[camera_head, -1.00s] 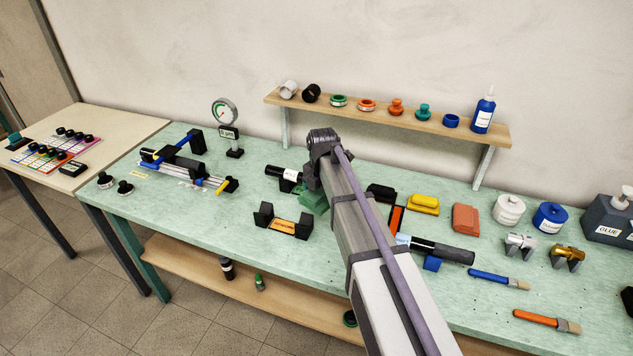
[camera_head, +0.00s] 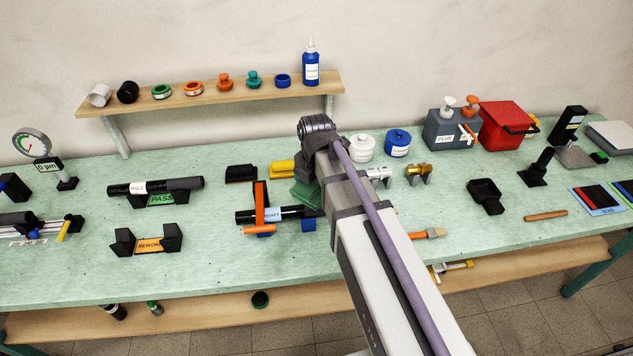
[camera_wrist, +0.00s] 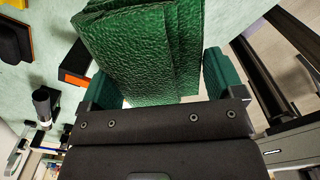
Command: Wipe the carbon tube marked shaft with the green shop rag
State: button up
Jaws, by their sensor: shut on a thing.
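The green shop rag (camera_head: 306,194) is folded and held in my gripper. In the wrist view the rag (camera_wrist: 150,45) fills the space between the jaws of my gripper (camera_wrist: 160,82). The dark carbon tube marked SHAFT (camera_head: 292,212) lies level on supports on the bench. The rag is at the tube's right end, where my arm hides part of both. I cannot tell whether the rag touches the tube. A dark cylinder end (camera_wrist: 43,104) shows at the left of the wrist view; I cannot tell which tube it is.
An orange piece (camera_head: 259,195) stands upright by the shaft tube. A tube marked POLE (camera_head: 185,184) lies in a PASS cradle at left, behind an empty REWORK cradle (camera_head: 152,247). White and blue jars (camera_head: 398,143) stand behind my arm.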

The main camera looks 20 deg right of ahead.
jog(key=shift+f+b, duration=2.4)
jog(key=shift+f+b, duration=0.6)
jog(key=o, duration=0.6)
jog(key=shift+r, duration=0.1)
jog(key=shift+r+p, duration=0.3)
jog(key=shift+p, duration=0.1)
jog(key=c, duration=0.6)
